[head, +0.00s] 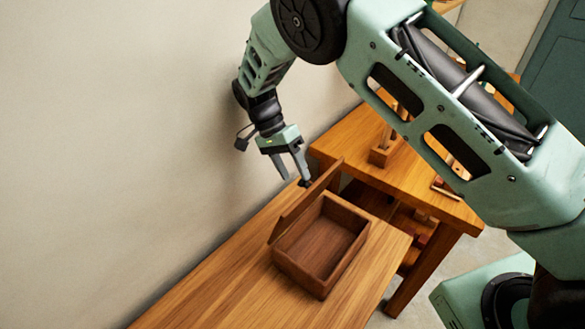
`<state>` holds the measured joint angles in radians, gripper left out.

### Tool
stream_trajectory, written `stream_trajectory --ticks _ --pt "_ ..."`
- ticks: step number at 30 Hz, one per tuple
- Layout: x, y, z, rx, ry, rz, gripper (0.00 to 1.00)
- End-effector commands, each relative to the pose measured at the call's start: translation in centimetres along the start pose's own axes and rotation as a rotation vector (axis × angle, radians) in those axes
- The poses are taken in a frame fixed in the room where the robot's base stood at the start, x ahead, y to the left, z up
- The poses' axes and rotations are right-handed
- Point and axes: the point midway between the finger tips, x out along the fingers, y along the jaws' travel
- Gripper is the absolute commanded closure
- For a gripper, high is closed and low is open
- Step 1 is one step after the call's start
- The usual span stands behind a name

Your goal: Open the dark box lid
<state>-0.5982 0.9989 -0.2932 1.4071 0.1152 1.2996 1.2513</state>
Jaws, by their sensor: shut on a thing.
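The dark brown wooden box (316,281) sits near the end of a wooden bench top in the head view. Its lid (303,203) is raised on the left side of the box and stands steeply tilted, so the empty inside shows. My gripper (295,181) points down just above and behind the lid's upper far end. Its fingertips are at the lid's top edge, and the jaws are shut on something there. The exact contact at the lid is too small to make out.
The bench top (215,288) is bare to the left and front of the box. A second wooden table (418,182) with a wooden block holder (382,153) stands behind and to the right. A plain wall (120,130) runs close along the left.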

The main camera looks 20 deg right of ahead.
Motion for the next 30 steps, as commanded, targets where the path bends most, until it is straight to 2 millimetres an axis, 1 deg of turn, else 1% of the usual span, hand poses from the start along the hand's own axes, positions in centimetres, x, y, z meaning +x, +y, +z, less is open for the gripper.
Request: stream_trajectory --ticks 1,3,4,5,6,16,26,28,29,30 --pt "1.8 -1.1 0.6 -0.007 -0.007 -0.01 0.51" --pt "1.8 -1.2 0.7 -0.007 -0.006 -0.011 0.29" --pt "1.7 -1.2 0.6 -0.007 -0.006 -0.011 0.23" --pt "1.7 -1.2 0.7 -0.007 -0.006 -0.012 0.21" --pt "1.7 -1.2 0.7 -0.007 -0.006 -0.012 0.2" --pt "1.4 -1.1 0.7 -0.007 -0.005 -0.014 0.24" --pt "1.4 -1.1 0.7 -0.007 -0.005 -0.015 0.27" --pt "1.1 -1.0 0.7 -0.007 -0.005 -0.016 0.3" --pt "0.9 -0.9 0.7 -0.008 -0.005 -0.016 0.33" --pt "0.6 -0.7 0.7 -0.008 -0.004 -0.017 0.4"
